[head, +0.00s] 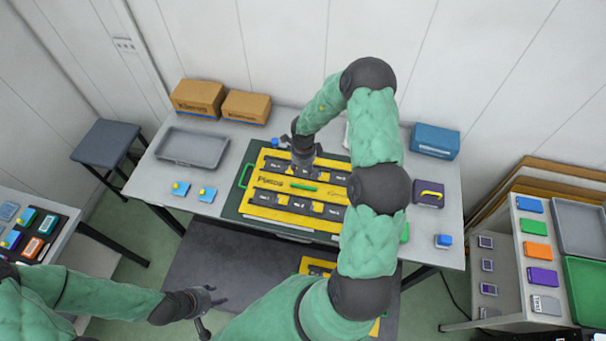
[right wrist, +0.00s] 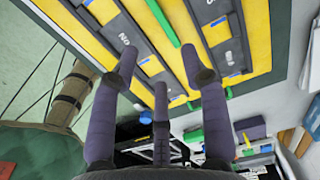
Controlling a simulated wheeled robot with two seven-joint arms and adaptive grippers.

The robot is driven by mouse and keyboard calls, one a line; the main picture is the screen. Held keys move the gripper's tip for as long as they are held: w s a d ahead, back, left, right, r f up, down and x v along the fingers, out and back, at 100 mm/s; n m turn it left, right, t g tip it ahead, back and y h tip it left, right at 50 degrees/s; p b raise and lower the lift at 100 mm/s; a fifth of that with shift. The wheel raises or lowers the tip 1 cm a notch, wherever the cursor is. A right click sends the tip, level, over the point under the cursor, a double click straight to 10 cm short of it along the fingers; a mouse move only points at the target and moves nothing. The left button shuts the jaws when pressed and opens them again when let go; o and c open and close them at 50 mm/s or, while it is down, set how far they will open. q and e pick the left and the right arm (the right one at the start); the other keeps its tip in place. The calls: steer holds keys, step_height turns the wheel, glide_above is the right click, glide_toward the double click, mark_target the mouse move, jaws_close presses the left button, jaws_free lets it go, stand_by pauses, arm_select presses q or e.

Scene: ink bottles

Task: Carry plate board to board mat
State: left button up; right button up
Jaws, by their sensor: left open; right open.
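The plate board (head: 285,180) is yellow with two rows of dark labelled strips and a green bar (head: 303,187) in its middle. It lies on a dark green base (head: 232,208) with a green handle (head: 244,176) at its left end. My right gripper (head: 303,165) is open over the board's far part. In the right wrist view its spread fingers (right wrist: 160,70) have nothing between them, and yellow board and dark strips show beyond. My left gripper (head: 207,305) is open and empty, low in front of the table. I cannot tell which surface is the board mat.
A grey tray (head: 193,147), cardboard boxes (head: 198,97), a blue box (head: 434,141) and a purple box (head: 428,193) stand on the table. A dark flat surface (head: 210,265) lies lower in front, with another yellow piece (head: 312,265). My right arm hides the board's right side.

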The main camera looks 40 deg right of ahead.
steer(key=s+a+f+n, duration=0.2)
steer(key=a+n, duration=0.2)
steer(key=n, duration=0.1)
steer(key=s+a+f+n, duration=0.1)
steer(key=s+a+n, duration=0.1)
steer(key=a+n, duration=0.2)
steer(key=s+a+f+n+t, duration=0.1)
steer(key=s+a+f+n, duration=0.1)
steer(key=a+n, duration=0.2)
steer(key=shift+a+f+n+h, duration=0.3)
steer(key=shift+a+n+h, duration=0.1)
steer(key=shift+n, duration=0.6)
steer(key=s+a+n+y, duration=0.4)
steer(key=s+a+n, duration=0.6)
steer(key=a, duration=0.6)
steer(key=shift+s+r+n+g+y, duration=0.25)
steer(key=shift+s+n+g+y, duration=0.15)
steer(key=shift+s, duration=0.2)
